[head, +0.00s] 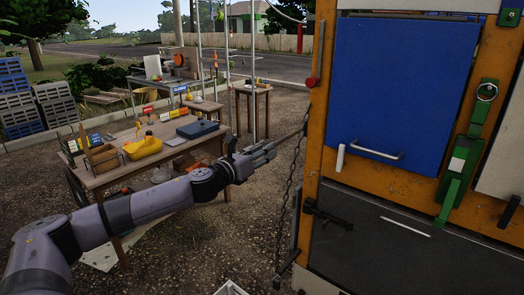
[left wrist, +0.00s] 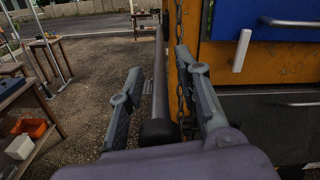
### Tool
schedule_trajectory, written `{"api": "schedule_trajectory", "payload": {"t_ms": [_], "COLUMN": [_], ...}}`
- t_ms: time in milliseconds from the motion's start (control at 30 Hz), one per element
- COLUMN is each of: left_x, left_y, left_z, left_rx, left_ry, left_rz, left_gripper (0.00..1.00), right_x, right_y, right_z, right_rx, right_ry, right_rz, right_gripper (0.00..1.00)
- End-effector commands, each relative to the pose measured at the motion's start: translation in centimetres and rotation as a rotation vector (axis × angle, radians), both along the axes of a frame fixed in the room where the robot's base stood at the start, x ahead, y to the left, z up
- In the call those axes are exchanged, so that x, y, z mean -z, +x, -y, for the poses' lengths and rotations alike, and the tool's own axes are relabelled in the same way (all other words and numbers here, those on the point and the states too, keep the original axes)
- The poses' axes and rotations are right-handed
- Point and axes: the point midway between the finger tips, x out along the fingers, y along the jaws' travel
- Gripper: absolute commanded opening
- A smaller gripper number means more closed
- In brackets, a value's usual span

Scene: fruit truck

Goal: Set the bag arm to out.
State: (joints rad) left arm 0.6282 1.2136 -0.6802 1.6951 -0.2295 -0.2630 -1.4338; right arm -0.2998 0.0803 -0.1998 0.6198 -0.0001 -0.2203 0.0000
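A thin grey rod, which looks like the bag arm (head: 290,134), sticks out from the truck's orange corner post toward my left gripper. In the left wrist view the rod (left wrist: 160,85) runs away from me and has a dark rounded near end. My left gripper (head: 272,150) is at the rod's free end. Its two fingers are spread, with the rod between them in the left wrist view; I cannot tell whether either finger touches it. My right gripper is in neither view.
A chain (head: 292,185) hangs beside the orange post (head: 310,150). The truck side has a blue door (head: 395,90), a green strap (head: 465,150) and a black latch (head: 328,215). A wooden table (head: 125,172) with a yellow tray (head: 143,148) stands behind my left arm.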

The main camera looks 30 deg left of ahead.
Motion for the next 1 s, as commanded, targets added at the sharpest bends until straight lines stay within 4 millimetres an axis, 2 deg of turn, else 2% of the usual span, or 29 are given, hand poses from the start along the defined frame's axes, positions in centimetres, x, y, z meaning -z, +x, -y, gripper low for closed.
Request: {"api": "schedule_trajectory", "payload": {"t_ms": [67,500,1000], "left_x": [0.0,-0.02,-0.03], "left_y": [-0.02,-0.04,-0.04], "left_z": [-0.02,-0.03,-0.02], "left_rx": [0.0,0.0,0.0], "left_ry": [0.0,0.0,0.0], "left_rz": [0.0,0.0,0.0], "left_gripper": [0.29,0.0,0.0], "right_x": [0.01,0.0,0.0], "right_y": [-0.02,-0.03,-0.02], "right_z": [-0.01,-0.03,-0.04], "right_rx": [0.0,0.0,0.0], "right_ry": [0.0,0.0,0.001], "right_rz": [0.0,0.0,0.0], "right_gripper": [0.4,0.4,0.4]}}
